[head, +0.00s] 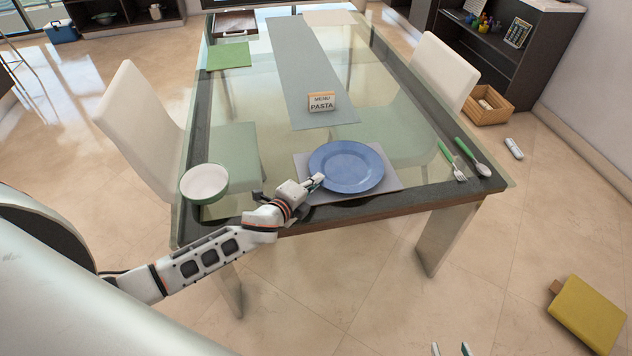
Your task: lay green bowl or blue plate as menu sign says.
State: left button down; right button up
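The menu sign (322,102) stands on the grey table runner and reads "MENU PASTA". The blue plate (346,166) lies on a grey placemat (392,178) at the table's near edge. The green bowl (204,184), pale inside, stands at the table's near left corner. My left gripper (317,182) is at the plate's left rim, with its fingertips at or touching it; I cannot tell whether they are closed on the rim. My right gripper (451,350) shows only its two fingertips at the bottom edge, apart and empty, below the table edge.
A fork (452,160) and spoon (472,157) with green handles lie right of the plate. The glass table (245,105) has free room left of the runner. White chairs (142,125) stand at both sides. A yellow object (588,312) lies on the floor.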

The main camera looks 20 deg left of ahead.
pick_arm(q)
jog(key=shift+r, duration=0.1)
jog(key=c, duration=2.6)
grip_release()
jog(key=shift+f, duration=0.2)
jog(key=shift+o, duration=0.2)
jog(key=shift+r, duration=0.2)
jog(key=v, duration=1.2)
jog(key=shift+a+p, duration=0.1)
jog(key=shift+p, duration=0.2)
